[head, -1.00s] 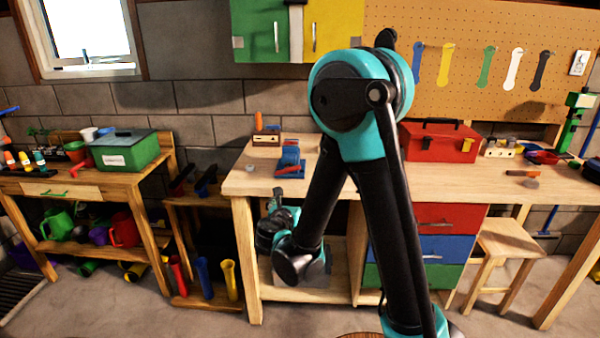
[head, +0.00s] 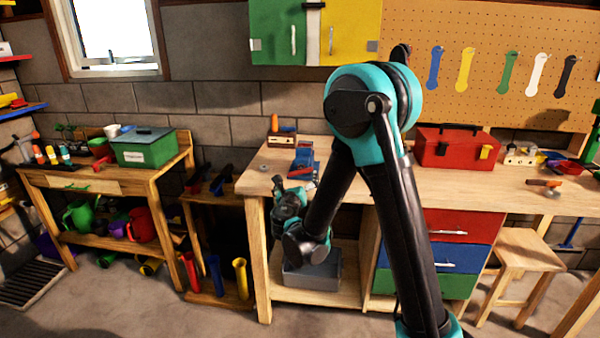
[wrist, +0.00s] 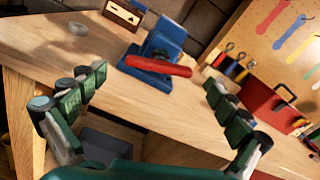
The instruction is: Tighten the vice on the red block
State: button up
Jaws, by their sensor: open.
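The blue vice (head: 305,158) stands near the left front of the wooden workbench (head: 400,180). In the wrist view the vice (wrist: 165,42) is ahead of my gripper, with a long red bar (wrist: 158,66) across its near side. I cannot tell whether the bar is its handle, and I cannot make out a separate red block in the jaws. My gripper (wrist: 156,80) is open and empty, its green-padded fingers wide apart on either side of the vice in the picture, touching nothing. In the head view my arm partly hides the vice's right side.
A small wooden box (wrist: 122,14) stands behind the vice, and a round grey object (wrist: 77,28) lies to its left. A red toolbox (head: 455,147) is farther right on the bench. A grey bin (head: 312,272) sits on the shelf below. The bench front edge is near my gripper.

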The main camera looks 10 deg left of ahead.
aim_at(300, 172)
jog(key=w, duration=0.6)
jog(key=shift+w+d, duration=0.1)
jog(key=shift+d, duration=0.05)
jog(key=c, duration=1)
jog(key=shift+m, duration=0.3)
